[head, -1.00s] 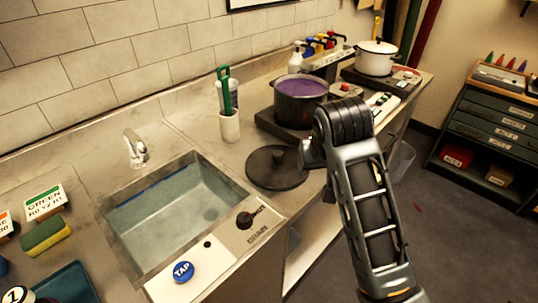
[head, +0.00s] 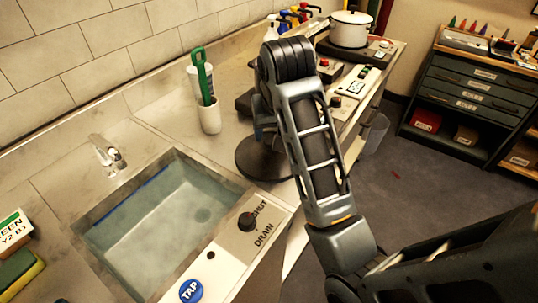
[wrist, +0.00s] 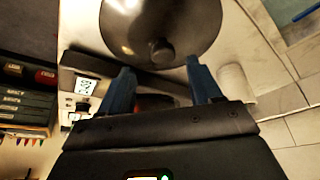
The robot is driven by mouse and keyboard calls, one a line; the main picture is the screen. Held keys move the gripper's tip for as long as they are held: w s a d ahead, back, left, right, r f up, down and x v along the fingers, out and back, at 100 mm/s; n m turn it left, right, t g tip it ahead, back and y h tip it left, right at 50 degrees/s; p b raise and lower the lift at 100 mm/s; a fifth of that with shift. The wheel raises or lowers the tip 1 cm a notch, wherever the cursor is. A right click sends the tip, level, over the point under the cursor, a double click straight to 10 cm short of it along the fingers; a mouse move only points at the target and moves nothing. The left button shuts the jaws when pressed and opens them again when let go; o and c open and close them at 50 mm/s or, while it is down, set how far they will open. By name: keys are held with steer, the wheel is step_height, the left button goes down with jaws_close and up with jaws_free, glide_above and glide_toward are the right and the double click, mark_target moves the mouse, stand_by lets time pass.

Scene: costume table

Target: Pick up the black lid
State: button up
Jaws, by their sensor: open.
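The black lid (head: 250,160) lies flat on the counter to the right of the sink in the head view, partly covered by my arm. In the wrist view the lid (wrist: 190,22) fills the top middle, with its round knob (wrist: 162,50) toward me. My gripper (wrist: 162,86) is open and empty, its two blue fingers apart and pointing toward the lid. The knob appears between the lines of the fingers, just beyond their tips. Whether the fingers touch anything cannot be told. In the head view my arm hides most of the gripper.
A white holder (head: 210,118) with a green-handled tool stands behind the lid. The sink (head: 150,225) is to the left, with a drain knob (head: 246,222) on its right ledge. A white pot (head: 350,30) stands at the far right. The dark pot is hidden behind my arm.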

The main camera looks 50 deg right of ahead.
mark_target(270, 141)
steer(key=shift+f, duration=0.2)
steer(key=shift+w+d+f+b, duration=0.1)
steer(key=shift+w+f+b, duration=0.1)
steer(key=shift+f+b, duration=0.55)
steer(key=shift+b+x, duration=0.45)
steer(key=shift+x, duration=1.25)
steer(key=shift+w, duration=0.1)
steer(key=shift+c, duration=0.5)
jaws_close()
steer(key=shift+r, duration=0.15)
